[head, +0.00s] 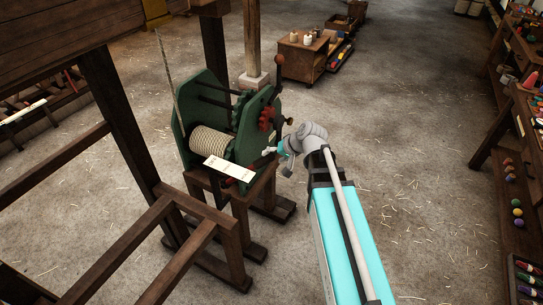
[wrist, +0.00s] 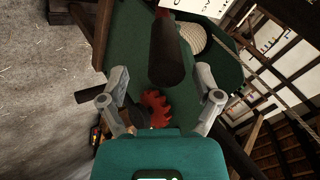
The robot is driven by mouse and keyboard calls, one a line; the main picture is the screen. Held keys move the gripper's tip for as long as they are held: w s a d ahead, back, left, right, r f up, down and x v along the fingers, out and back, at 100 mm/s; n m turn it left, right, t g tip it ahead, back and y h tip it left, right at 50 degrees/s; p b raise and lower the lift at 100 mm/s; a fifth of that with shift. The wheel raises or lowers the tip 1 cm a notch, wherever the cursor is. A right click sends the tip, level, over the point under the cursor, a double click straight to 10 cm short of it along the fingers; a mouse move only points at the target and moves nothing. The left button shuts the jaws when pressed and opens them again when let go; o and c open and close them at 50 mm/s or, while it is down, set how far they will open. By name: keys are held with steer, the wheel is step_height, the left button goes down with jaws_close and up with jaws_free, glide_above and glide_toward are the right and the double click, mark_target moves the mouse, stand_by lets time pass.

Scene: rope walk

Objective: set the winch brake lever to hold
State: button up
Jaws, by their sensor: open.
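The green winch (head: 187,103) stands on a wooden stand, with a rope-wound drum (head: 210,141) between its side plates. A white label plate (head: 229,169) sits on its near side; its lettering is too small to read. A dark lever with a round knob (head: 279,60) rises at the winch's far right. My gripper (head: 268,151) is open beside the winch's right side. In the wrist view, a dark cylindrical handle (wrist: 165,57) lies between and beyond my open fingers (wrist: 165,90), apart from both. I cannot tell surely which handle is the brake lever.
A red toothed wheel (wrist: 157,108) and another dark grip (wrist: 95,97) are close to my fingers. A timber frame (head: 120,120) stands left of the winch. A low cart (head: 302,55) is behind, and shelves (head: 515,150) line the right. The floor between is clear.

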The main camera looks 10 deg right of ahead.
steer(key=p+v, duration=0.8)
steer(key=v, duration=0.3)
stand_by(1.2)
steer(key=shift+a, duration=0.1)
stand_by(0.6)
steer(key=s+f+n+g+h+b, duration=0.1)
steer(key=s+f+g+h, duration=0.3)
steer(key=s, duration=0.5)
steer(key=shift+d+f+n+g+h, duration=0.4)
steer(key=shift+f+h, duration=0.5)
steer(key=shift+h, duration=0.4)
steer(key=shift+s, duration=0.15)
